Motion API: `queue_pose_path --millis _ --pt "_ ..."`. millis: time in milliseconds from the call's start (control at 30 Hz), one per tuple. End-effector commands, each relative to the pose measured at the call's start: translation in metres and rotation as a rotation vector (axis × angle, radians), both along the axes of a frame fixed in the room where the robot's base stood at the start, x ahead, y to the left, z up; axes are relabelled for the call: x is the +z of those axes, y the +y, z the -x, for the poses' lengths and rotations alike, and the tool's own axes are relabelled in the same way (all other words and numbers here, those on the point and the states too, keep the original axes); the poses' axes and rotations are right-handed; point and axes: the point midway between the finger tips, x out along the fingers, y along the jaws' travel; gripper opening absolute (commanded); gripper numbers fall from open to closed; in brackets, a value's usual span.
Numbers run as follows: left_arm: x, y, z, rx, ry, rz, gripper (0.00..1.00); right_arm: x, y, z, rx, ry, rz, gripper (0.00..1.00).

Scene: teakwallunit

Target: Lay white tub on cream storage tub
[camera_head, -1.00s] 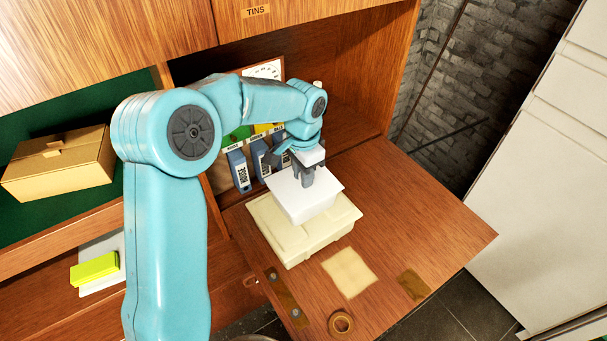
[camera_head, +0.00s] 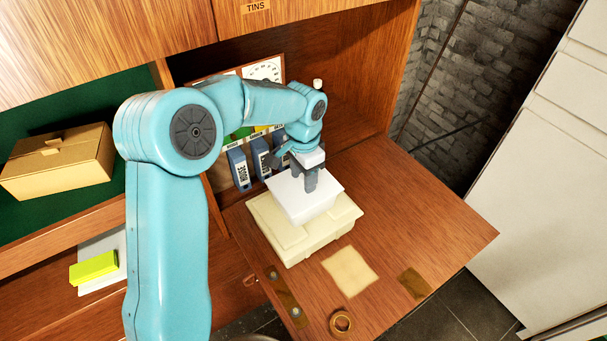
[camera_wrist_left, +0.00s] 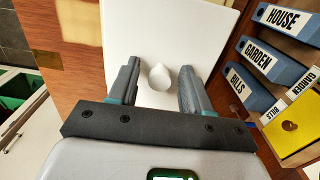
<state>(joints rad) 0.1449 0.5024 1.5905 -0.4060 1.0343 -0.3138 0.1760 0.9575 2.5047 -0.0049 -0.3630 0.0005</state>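The white tub (camera_head: 296,205) sits on top of the cream storage tub (camera_head: 318,240), upright and turned a little to it. The cream storage tub stands on the wooden flap. My left gripper (camera_head: 311,186) points down over the middle of the white tub's lid. In the left wrist view the white lid (camera_wrist_left: 165,25) fills the middle. A round white knob (camera_wrist_left: 160,77) on it lies between my left fingers (camera_wrist_left: 157,90), with a gap on each side, so the gripper is open. My right gripper is not in view.
The wooden flap (camera_head: 430,225) has free room on the right. A cream square (camera_head: 350,272), a tape roll (camera_head: 341,322) and a brown patch (camera_head: 413,283) lie in front. Blue binders (camera_head: 239,168) stand behind the tubs. A cardboard box (camera_head: 60,165) is at the left.

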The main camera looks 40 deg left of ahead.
Motion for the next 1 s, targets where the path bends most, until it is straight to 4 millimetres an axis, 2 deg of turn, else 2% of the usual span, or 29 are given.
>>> queue_pose_path --millis 100,167,400,600,767,1000 --pt "0.013 0.0 0.0 0.0 -0.002 0.0 0.49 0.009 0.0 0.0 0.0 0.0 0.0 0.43" --pt "0.02 0.0 -0.001 0.001 -0.005 -0.001 0.49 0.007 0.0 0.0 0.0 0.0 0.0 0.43" --pt "0.077 0.0 -0.001 0.001 -0.006 -0.001 0.49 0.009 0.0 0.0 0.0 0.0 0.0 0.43" --pt "0.114 0.0 -0.001 0.0 -0.003 0.0 0.49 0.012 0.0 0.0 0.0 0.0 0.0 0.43" --pt "0.128 0.0 0.0 0.0 -0.001 0.0 0.49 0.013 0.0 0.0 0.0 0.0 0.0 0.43" --pt "0.129 0.0 0.0 0.0 0.0 0.0 0.49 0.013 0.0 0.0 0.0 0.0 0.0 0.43"
